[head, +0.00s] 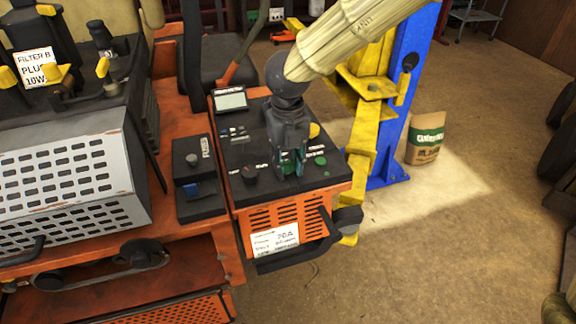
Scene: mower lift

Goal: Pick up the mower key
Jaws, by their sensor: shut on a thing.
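My gripper (290,168) points down at the black control panel (250,150) on top of the orange mower. Its fingers are drawn together low over the panel, close to or at its surface. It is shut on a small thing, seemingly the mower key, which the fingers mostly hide. A little green shows at the fingertips, and I cannot tell whether it is the key, the pads or the panel behind. I cannot tell whether the held thing is clear of the panel.
A round black knob (249,174) stands left of my fingers and a green button (320,161) right of them. A small display (230,99) and a fuse box (195,172) lie farther left. A yellow and blue lift post (404,90) stands close behind; a paper bag (426,139) is on the floor.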

